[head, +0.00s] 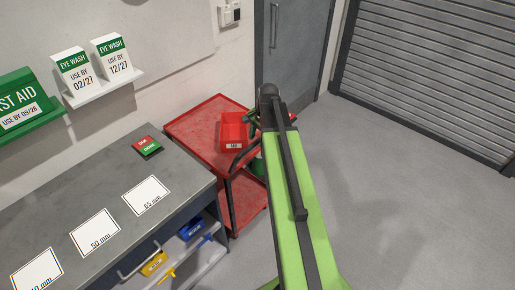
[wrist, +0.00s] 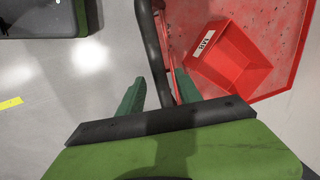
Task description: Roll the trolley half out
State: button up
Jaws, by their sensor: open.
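The red two-shelf trolley (head: 190,122) stands against the wall beyond the right end of the grey workbench. Its black handle (head: 241,158) is on the near right side, partly hidden by my arm. In the wrist view, the handle (wrist: 152,45) runs down between the two green fingers of my gripper (wrist: 160,92). The fingers are apart and not closed on the bar. The trolley's red top (wrist: 283,22) lies to the right of the handle. A labelled red bin (head: 233,130) sits on the top shelf. In the head view my arm hides most of the gripper.
The grey workbench (head: 90,185) with white cards and a red-green block (head: 147,146) is at left. Blue and yellow bins (head: 154,263) sit below it. A grey door (head: 290,50) and a roller shutter (head: 440,70) are behind. The floor at right is clear.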

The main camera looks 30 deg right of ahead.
jog(key=shift+f, duration=0.25)
grip_shut()
dwell(1.3)
